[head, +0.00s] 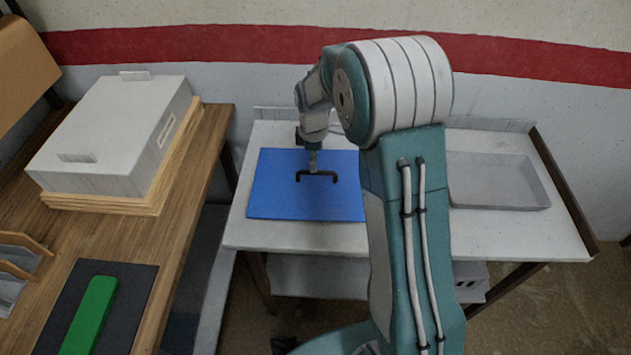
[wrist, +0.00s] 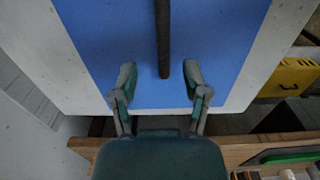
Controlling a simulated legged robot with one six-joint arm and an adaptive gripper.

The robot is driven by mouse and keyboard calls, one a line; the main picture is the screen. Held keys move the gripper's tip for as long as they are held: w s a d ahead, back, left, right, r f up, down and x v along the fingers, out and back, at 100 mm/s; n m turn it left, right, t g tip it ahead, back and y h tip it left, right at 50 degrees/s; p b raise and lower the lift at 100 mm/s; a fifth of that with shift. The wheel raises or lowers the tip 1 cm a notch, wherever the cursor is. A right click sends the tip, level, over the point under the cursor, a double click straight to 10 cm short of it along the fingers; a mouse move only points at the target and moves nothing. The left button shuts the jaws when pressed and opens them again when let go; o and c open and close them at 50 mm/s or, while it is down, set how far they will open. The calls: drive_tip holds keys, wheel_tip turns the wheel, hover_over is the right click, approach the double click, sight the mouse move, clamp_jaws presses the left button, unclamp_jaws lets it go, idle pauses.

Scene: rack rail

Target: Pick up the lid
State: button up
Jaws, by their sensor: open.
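The lid (head: 275,195) is a flat blue panel lying on the white table (head: 300,235), left of my arm. A black bar handle (head: 330,174) stands on its middle. My gripper (head: 314,168) is at the handle, pointing down. In the wrist view the lid (wrist: 110,35) fills the middle and the handle (wrist: 163,40) runs down from the top edge. My gripper (wrist: 158,78) is open there, with one finger on each side of the handle's near end and gaps between. I cannot tell the exact height of the fingertips over the lid. My arm hides the lid's right edge.
A grey shallow tray (head: 497,203) sits on the table's right side. On the wooden bench (head: 190,180) at left are a white box (head: 110,130) on wooden boards and a green bar (head: 90,315) on a dark mat. A wall stands behind the table.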

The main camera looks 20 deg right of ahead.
sight(317, 177)
drive_tip(key=f, duration=0.2)
drive_tip(key=d+f, duration=0.1)
drive_tip(key=f, duration=0.1)
drive_tip(key=shift+s, duration=0.3)
drive_tip(key=shift+a+f, duration=0.15)
drive_tip(key=shift+f, duration=0.35)
drive_tip(key=shift+a, duration=0.1)
clamp_jaws()
